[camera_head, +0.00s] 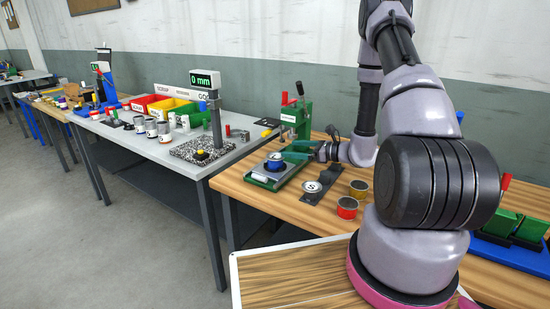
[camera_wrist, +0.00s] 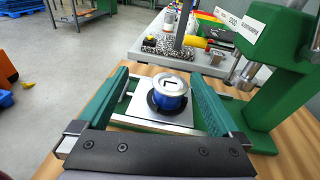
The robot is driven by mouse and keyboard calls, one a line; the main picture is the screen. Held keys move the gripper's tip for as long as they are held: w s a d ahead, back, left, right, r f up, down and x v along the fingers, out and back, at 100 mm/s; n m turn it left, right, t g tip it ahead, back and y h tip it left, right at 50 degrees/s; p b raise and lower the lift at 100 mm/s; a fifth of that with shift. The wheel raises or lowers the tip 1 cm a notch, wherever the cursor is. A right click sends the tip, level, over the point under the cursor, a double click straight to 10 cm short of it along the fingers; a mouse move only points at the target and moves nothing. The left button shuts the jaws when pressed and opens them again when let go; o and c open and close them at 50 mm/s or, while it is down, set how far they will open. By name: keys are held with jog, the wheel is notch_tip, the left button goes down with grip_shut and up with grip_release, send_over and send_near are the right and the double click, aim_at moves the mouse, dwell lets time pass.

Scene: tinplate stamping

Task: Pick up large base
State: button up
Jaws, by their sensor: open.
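A round piece with a blue body and a silver, dished top (camera_wrist: 170,86) stands upright in a black ring on a metal plate (camera_wrist: 125,117). It also shows in the head view (camera_head: 274,163). It is probably the large base, though no label shows this. My gripper (camera_wrist: 160,76) is open, its two green fingers on either side of the piece, with a visible gap on both sides in the wrist view. In the head view my gripper (camera_head: 291,154) reaches in from the right, close to the piece. The piece's lower part is hidden by the ring.
A green press (camera_wrist: 275,75) stands close to the right of my gripper. On the wooden table, a silver disc (camera_head: 312,187), a red tin (camera_head: 347,207) and a brass-coloured tin (camera_head: 358,188) lie nearby. A grey table (camera_head: 225,155) with bins and a gauge stands to the left.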

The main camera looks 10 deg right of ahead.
aim_at(277, 156)
jog(key=w+f, duration=0.1)
jog(key=w+f+m+h, duration=0.1)
jog(key=f, duration=0.1)
jog(key=w+a+f+m+t, duration=0.1)
jog(key=shift+w+f, duration=0.35)
jog(key=shift+f, duration=0.05)
jog(key=shift+f+x, duration=0.2)
jog(key=shift+x, duration=1.35)
jog(key=shift+f+x, duration=0.15)
jog(key=shift+x, duration=1.4)
jog(key=shift+d, duration=0.1)
jog(key=c, duration=1)
